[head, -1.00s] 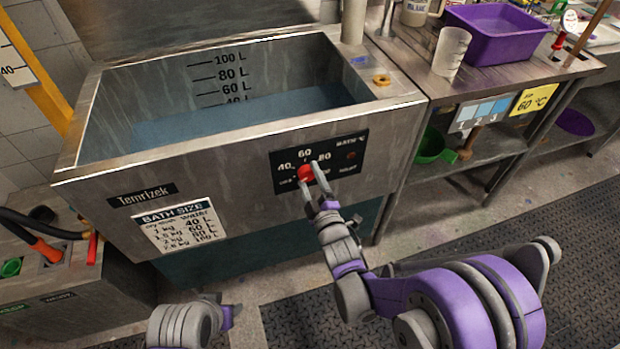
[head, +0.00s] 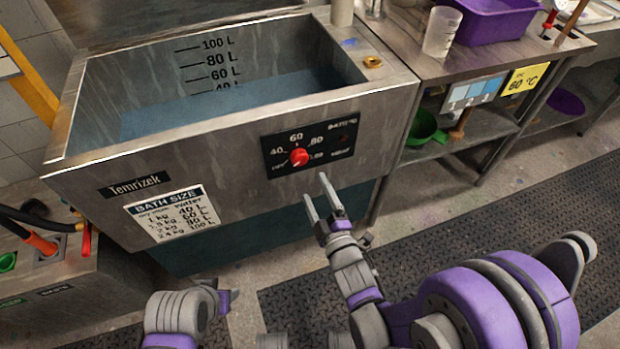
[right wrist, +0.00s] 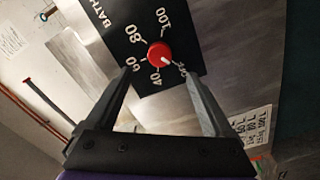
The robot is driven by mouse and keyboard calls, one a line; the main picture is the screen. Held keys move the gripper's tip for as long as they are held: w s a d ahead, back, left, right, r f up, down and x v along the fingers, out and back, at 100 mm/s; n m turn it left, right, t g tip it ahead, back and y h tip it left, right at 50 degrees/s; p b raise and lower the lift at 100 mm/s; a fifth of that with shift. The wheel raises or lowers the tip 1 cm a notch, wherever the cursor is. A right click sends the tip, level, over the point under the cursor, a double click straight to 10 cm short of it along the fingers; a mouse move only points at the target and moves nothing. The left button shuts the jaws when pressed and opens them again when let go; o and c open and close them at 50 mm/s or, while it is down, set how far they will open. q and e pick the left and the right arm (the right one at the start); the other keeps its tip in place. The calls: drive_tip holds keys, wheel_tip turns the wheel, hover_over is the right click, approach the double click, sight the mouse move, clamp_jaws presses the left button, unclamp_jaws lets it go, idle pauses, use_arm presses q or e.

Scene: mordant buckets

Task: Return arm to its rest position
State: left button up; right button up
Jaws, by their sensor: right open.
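My right gripper (head: 318,200) is open and empty. It is below and a little right of the red knob (head: 299,157) in the head view, apart from it. The knob sits on a black dial panel (head: 338,146) on the front of the metal bath. In the right wrist view the knob (right wrist: 159,54) shows beyond and between the open fingers (right wrist: 165,88), with its white mark toward the lower right, near OFF. My left arm (head: 185,312) shows at the bottom left of the head view; its fingers cannot be made out clearly.
The metal bath (head: 90,150) holds bluish liquid. A steel bench at the right carries a clear beaker (head: 441,32) and a purple tub (head: 497,18); a green bowl (head: 424,128) is on its lower shelf. A dark floor mat (head: 480,215) lies in front.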

drive_tip(key=shift+s+d, duration=0.15)
drive_tip(key=shift+s, duration=0.25)
drive_tip(key=s+d+f+m+g+h, duration=0.35)
drive_tip(key=d+m+g+h, duration=0.2)
drive_tip(key=d+m, duration=0.35)
drive_tip(key=s+d+m+g, duration=0.3)
drive_tip(key=s+g, duration=0.1)
drive_tip(key=s, duration=0.4)
drive_tip(key=s+d+m+g, duration=0.2)
drive_tip(key=s+m+g, duration=0.15)
drive_tip(key=s, duration=0.55)
use_arm(q)
wheel_tip(320, 180, up, 21)
drive_tip(key=w+t+p, duration=0.1)
drive_tip(key=p, duration=1.8)
drive_tip(key=shift+w+r, duration=0.2)
drive_tip(key=shift+w, duration=0.2)
use_arm(e)
wheel_tip(320, 180, up, 21)
drive_tip(key=w+t, duration=0.1)
drive_tip(key=shift+w+f, duration=0.2)
drive_tip(key=shift+w, duration=0.15)
